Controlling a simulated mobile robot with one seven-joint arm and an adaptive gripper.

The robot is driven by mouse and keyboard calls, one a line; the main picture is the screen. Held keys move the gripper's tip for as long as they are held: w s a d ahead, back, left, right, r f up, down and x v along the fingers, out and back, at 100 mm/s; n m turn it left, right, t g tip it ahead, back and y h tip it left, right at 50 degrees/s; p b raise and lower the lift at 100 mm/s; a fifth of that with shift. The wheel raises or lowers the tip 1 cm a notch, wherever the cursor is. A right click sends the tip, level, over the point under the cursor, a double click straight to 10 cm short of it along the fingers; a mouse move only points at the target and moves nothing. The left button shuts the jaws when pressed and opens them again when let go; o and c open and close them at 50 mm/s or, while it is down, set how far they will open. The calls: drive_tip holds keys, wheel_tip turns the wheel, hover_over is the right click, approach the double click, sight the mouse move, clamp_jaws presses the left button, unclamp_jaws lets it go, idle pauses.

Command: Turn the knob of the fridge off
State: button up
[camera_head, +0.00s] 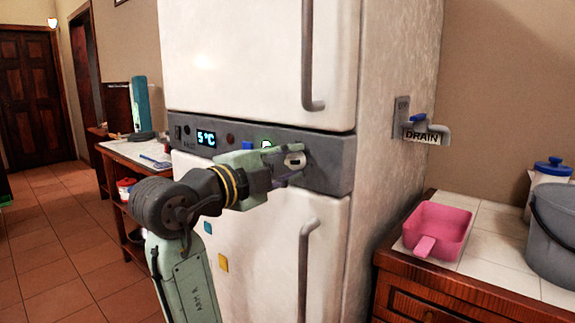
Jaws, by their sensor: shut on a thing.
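The white fridge (255,50) stands in the middle of the view with a grey control panel (328,163) between its two doors. The panel has a lit display (206,139) reading 5°C and small buttons to its left and right. The round knob (295,161), pale with a dark mark, is at the right part of the panel. My gripper (290,163) reaches in from the left and is shut on the knob. A small green light shows just left of the knob. The gripper hides part of the panel beside it.
Door handles (309,60) stick out above and below (305,262) the panel. A drain pipe (428,130) is on the right wall. A pink scoop (438,230) and grey bucket (553,235) stand on the right counter. The left floor (50,240) is open.

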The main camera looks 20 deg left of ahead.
drive_tip(key=n, duration=0.4)
drive_tip(key=shift+a+r+n, duration=0.1)
drive_tip(key=shift+r+n, duration=0.05)
drive_tip(key=shift+n, duration=0.25)
drive_tip(key=n+p, duration=0.1)
drive_tip(key=n, duration=0.2)
drive_tip(key=shift+n, duration=0.3)
drive_tip(key=n+p, duration=0.1)
drive_tip(key=n, duration=0.2)
drive_tip(key=shift+n, duration=0.3)
drive_tip(key=shift+n+p, duration=0.8)
drive_tip(key=shift+n, duration=1)
drive_tip(key=o, duration=1.1)
drive_tip(key=shift+o, duration=0.2)
